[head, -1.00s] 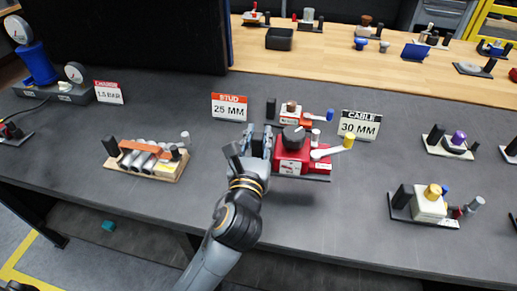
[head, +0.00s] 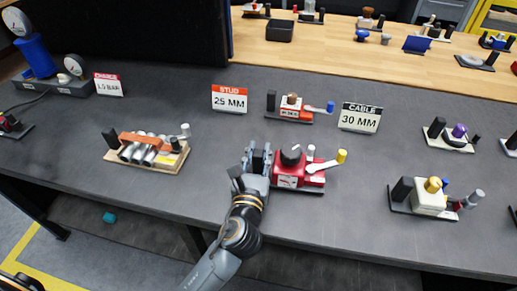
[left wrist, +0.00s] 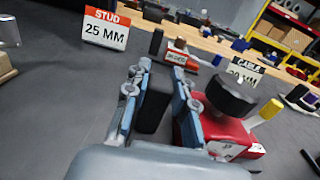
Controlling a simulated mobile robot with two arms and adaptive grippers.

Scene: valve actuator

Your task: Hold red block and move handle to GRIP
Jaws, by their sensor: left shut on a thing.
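The red block (head: 298,174) sits on a dark base on the grey table, with a black knob on top and a white label on its front. Its white handle (head: 325,164) points right, ending in a yellow tip. The red block also shows in the left wrist view (left wrist: 222,136). My left gripper (head: 257,160) is at the block's left side. In the left wrist view, its fingers are either side of a black upright post (left wrist: 153,104) beside the red block, and they are shut on it. The GRIP marking is too small to read. My right gripper is not in view.
A smaller red fixture with a blue-tipped lever (head: 296,109) stands behind, between the STUD sign (head: 229,99) and the CABLE sign (head: 360,117). A fixture with metal cylinders (head: 146,150) is at left, a cream one (head: 428,198) at right. The table in front of the block is clear.

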